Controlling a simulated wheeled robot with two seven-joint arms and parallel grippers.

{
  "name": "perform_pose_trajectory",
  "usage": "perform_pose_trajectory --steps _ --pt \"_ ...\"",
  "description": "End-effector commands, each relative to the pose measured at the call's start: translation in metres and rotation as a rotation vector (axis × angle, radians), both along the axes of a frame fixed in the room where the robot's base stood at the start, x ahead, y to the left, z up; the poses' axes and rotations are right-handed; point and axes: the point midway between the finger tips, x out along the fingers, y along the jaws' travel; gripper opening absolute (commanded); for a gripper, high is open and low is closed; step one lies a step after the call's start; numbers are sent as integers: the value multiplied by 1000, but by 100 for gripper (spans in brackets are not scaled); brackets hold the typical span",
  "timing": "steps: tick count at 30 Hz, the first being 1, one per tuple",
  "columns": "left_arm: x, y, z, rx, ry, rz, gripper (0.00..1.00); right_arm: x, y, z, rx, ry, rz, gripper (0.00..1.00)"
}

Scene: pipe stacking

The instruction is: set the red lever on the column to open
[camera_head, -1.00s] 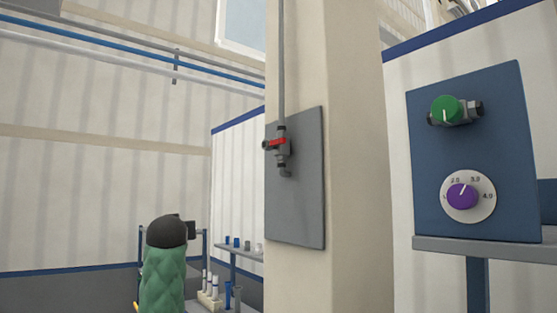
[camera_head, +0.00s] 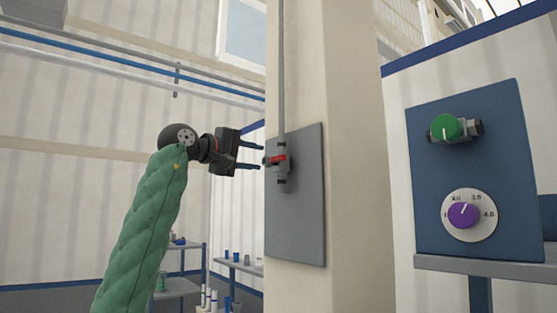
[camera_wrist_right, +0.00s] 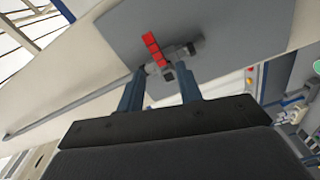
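The red lever (camera_head: 279,158) sits on a valve on the grey plate (camera_head: 300,215) of the beige column. It lies crosswise to the thin vertical pipe (camera_head: 282,75) above it. My right gripper (camera_head: 257,156) is just left of the valve at lever height, its two blue fingers spread and pointing at it. In the right wrist view, the red lever (camera_wrist_right: 154,50) shows beyond the open fingertips (camera_wrist_right: 160,76), with the dark valve body beside it. Nothing is between the fingers that I can make out; contact with the valve cannot be told. My left gripper is not in view.
Right of the column, a blue panel (camera_head: 425,205) carries a green knob (camera_head: 444,128) and a purple dial (camera_head: 463,214) above a grey ledge (camera_head: 500,268). Low shelves with small cups (camera_head: 236,257) stand behind my arm. The space in front of the column is clear.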

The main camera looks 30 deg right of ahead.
Motion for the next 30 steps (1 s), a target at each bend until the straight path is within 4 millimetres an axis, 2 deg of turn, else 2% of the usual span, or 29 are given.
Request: perform_pose_trajectory --steps 3,6,13,24,30 --pt "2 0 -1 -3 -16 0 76 -7 -1 1 -24 147 -47 35" --pt "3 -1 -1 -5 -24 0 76 -9 -1 1 -33 213 -57 35" --pt "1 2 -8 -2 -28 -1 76 -9 -9 3 -36 243 -60 35" --pt "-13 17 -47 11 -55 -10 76 -6 -53 4 -35 240 -59 35" --pt "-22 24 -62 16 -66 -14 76 -4 -70 3 -36 240 -58 35"
